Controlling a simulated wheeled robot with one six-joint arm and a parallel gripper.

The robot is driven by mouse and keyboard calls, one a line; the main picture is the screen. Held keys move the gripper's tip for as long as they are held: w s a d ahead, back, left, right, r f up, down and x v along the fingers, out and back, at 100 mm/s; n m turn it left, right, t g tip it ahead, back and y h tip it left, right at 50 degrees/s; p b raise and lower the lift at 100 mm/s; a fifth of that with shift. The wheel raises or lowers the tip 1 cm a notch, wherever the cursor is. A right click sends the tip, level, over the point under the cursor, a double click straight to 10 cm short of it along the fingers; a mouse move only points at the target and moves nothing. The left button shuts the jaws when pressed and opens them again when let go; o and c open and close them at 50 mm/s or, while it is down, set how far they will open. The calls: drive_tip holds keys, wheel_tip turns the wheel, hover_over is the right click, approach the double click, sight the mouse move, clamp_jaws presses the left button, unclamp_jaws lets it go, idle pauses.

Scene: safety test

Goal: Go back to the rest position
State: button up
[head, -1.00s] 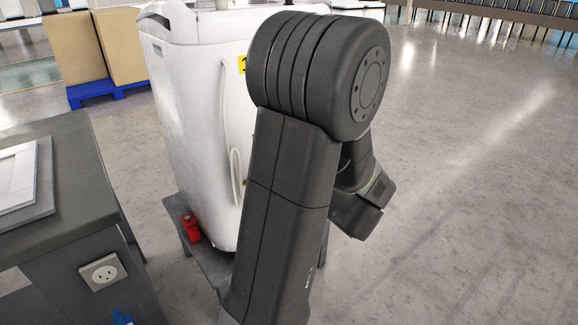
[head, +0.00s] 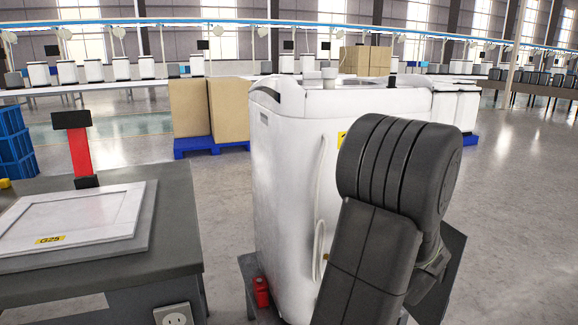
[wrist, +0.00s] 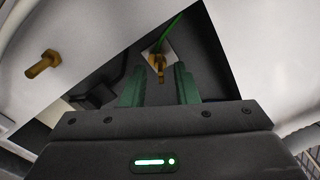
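My gripper (wrist: 160,78) shows in the wrist view with its two green fingers apart and nothing clearly held. A brass fitting (wrist: 158,66) on a small pale plate shows in the gap just past the fingertips, with a green wire running up from it. Whether the fingers touch it I cannot tell. In the head view my dark arm stands in front of the tall white appliance (head: 285,180) and covers its right side. My gripper is hidden there behind the arm.
A brass bolt (wrist: 42,64) sticks out of a pale surface left of the fingers. A red object (head: 261,292) sits at the appliance's foot. A grey workbench (head: 180,215) with a white panel (head: 75,222) is at left. Open floor (head: 510,190) lies at right.

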drive_tip(key=shift+x, duration=1.75)
drive_tip(key=shift+s, duration=0.15)
drive_tip(key=p+v, duration=0.2)
drive_tip(key=v, duration=1.2)
drive_tip(key=b+x, duration=0.1)
drive_tip(key=x, duration=1.3)
drive_tip(key=shift+w+r+b, duration=0.2)
drive_tip(key=shift+b, duration=0.1)
drive_tip(key=shift+s+r+m+p, duration=0.1)
drive_tip(key=shift+m+p, duration=0.5)
drive_tip(key=shift+p, duration=0.35)
drive_tip(key=m+p, duration=0.6)
drive_tip(key=p, duration=0.5)
drive_tip(key=shift+d+m+p, duration=0.1)
drive_tip(key=shift+m+p, duration=0.7)
drive_tip(key=shift+p, duration=0.2)
drive_tip(key=shift+m+p, duration=0.3)
